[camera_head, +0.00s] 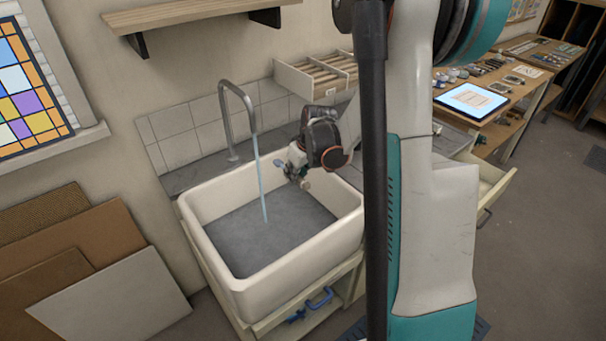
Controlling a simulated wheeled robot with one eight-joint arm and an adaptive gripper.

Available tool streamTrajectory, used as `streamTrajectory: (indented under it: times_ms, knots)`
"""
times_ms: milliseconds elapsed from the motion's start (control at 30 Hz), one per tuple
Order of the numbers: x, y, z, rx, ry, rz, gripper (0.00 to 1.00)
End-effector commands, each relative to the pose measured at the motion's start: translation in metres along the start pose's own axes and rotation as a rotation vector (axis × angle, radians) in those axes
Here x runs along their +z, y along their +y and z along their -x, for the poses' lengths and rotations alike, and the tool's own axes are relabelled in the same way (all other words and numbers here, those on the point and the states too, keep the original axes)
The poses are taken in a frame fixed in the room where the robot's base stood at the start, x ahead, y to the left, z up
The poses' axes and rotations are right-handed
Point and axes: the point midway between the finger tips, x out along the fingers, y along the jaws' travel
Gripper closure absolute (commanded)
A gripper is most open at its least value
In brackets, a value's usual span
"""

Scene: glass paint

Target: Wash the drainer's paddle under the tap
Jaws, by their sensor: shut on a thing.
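The tap (231,108) is a grey curved spout at the back of the white sink (250,287). A thin blue-white stream of water (261,178) runs from it into the grey basin. My gripper (287,172) is over the right part of the sink, to the right of the stream. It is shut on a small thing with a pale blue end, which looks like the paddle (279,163). The paddle's end points left towards the stream, with a gap between them in the picture. The gripper and arm hide part of it, so its full shape is unclear.
A shelf (190,17) juts out at upper left. Several boards (125,300) lean left of the sink. A bench with a tablet (471,100) stands at right. The basin is open inside.

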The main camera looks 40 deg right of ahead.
Motion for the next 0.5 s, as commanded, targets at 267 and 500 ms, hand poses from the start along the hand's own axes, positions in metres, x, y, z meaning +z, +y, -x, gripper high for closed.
streamTrajectory:
  times_ms: [267,500]
  knots:
    - [-0.019,-0.012,-0.013,0.000,0.000,0.002,1.00]
    - [-0.035,-0.022,-0.026,-0.001,0.000,0.001,1.00]
